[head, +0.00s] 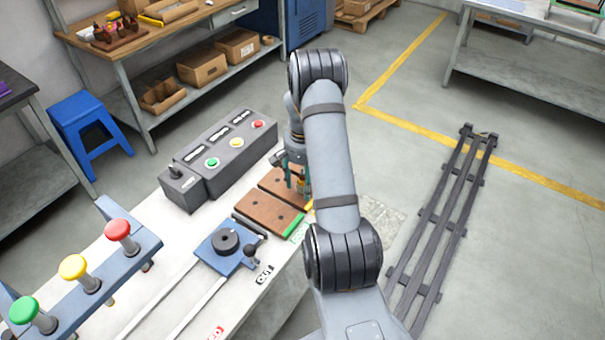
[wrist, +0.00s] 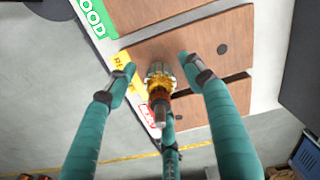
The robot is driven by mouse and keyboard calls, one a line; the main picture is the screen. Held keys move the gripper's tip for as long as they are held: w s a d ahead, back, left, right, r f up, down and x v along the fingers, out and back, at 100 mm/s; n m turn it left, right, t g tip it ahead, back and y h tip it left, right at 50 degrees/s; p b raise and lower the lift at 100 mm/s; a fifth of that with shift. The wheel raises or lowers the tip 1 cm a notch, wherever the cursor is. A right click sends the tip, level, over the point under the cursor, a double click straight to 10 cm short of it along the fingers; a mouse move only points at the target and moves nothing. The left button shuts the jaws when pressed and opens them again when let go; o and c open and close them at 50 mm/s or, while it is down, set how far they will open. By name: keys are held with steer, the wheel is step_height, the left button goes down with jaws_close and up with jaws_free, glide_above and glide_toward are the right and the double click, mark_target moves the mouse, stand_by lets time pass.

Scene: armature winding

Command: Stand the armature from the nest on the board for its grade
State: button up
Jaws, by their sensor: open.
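The armature (wrist: 158,82), with copper-orange windings and a grey shaft pointing toward the camera, is over the middle brown board (wrist: 205,50) in the wrist view, near its yellow label. It seems to stand there; contact under it is hidden. My gripper (wrist: 157,70) is open, its teal fingers around the armature with gaps at both sides. A board with a green GOOD label (wrist: 95,15) lies beside the middle one, and a board with a red label (wrist: 150,118) on the other side. In the head view my gripper (head: 296,178) is over the boards, and my arm hides much there.
A blue fixture with a black round top (head: 226,241) sits on the bench and looks empty. A grey box with buttons (head: 222,158) stands behind it. Green, yellow and red knobs (head: 73,267) stand on a blue rack at left. Floor at right is clear beside dark rails (head: 440,220).

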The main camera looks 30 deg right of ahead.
step_height(320, 180, up, 12)
steer(key=shift+f, duration=0.25)
steer(key=shift+r, duration=0.1)
step_height(320, 180, up, 12)
stand_by(0.7)
step_height(320, 180, down, 20)
steer(key=shift+f, duration=0.25)
stand_by(0.5)
